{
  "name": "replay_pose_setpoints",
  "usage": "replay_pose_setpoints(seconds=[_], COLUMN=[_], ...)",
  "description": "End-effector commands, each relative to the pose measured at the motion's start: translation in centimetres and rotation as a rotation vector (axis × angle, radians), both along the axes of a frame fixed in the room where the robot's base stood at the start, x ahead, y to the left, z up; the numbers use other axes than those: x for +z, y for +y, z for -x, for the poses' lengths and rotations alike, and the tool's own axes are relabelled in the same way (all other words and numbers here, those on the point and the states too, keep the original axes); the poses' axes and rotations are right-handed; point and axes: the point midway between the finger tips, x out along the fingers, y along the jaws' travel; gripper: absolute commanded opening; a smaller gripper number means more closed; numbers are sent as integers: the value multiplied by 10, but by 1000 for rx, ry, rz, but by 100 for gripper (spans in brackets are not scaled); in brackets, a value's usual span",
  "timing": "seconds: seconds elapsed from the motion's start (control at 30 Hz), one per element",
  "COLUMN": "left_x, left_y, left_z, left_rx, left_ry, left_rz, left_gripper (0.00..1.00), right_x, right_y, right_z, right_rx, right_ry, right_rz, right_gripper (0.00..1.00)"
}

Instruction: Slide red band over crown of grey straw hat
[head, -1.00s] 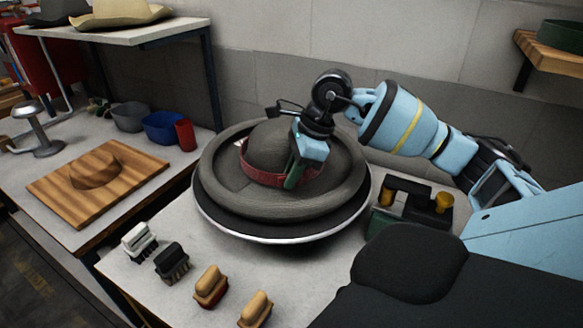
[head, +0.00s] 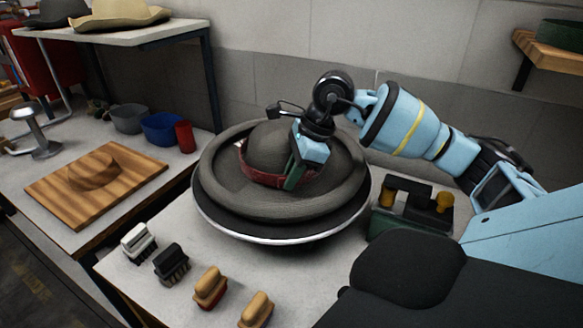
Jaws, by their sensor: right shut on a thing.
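The grey straw hat (head: 215,185) sits crown up on a round dark stand with a pale rim, on the near table. The red band (head: 262,177) lies around the lower part of the crown (head: 268,148), showing on its left and front sides. My right gripper (head: 293,176) points down at the front right of the crown and is shut on the red band. The far side of the band is hidden behind the crown and the gripper. My left gripper is out of view.
Several brushes (head: 210,288) stand along the table's front left. A dark green box with yellow knobs (head: 412,212) is right of the hat. A wooden block (head: 97,178), blue bowl (head: 163,129) and red cup (head: 185,137) are on the left table.

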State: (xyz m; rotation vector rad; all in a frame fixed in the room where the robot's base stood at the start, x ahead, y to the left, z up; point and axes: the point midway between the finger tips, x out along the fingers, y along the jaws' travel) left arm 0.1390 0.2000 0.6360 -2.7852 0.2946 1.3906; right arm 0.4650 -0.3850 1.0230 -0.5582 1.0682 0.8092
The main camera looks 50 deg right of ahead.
Motion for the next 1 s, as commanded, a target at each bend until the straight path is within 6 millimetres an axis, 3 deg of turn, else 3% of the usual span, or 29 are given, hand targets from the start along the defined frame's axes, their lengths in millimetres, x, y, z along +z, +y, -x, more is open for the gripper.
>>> replay_pose_setpoints(seconds=[0.03, 0.07, 0.1, 0.27, 0.73, 1.0], left_x=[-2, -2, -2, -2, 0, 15], left_y=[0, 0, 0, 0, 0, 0], left_z=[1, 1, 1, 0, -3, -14], left_rx=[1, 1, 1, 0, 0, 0], left_ry=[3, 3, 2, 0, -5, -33], left_rz=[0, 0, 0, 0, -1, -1], left_gripper=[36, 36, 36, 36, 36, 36], right_x=[-16, -16, -16, -16, -14, 13], right_y=[2, 2, 2, 2, -1, -5], right_z=[4, 5, 5, 4, 4, 8], right_rx=[2, 1, 2, 1, -6, -6], right_ry=[42, 42, 43, 42, 39, 23], right_rz=[-2, -2, -3, -2, 7, 7], right_gripper=[0, 0, 20, 40, 40, 40])
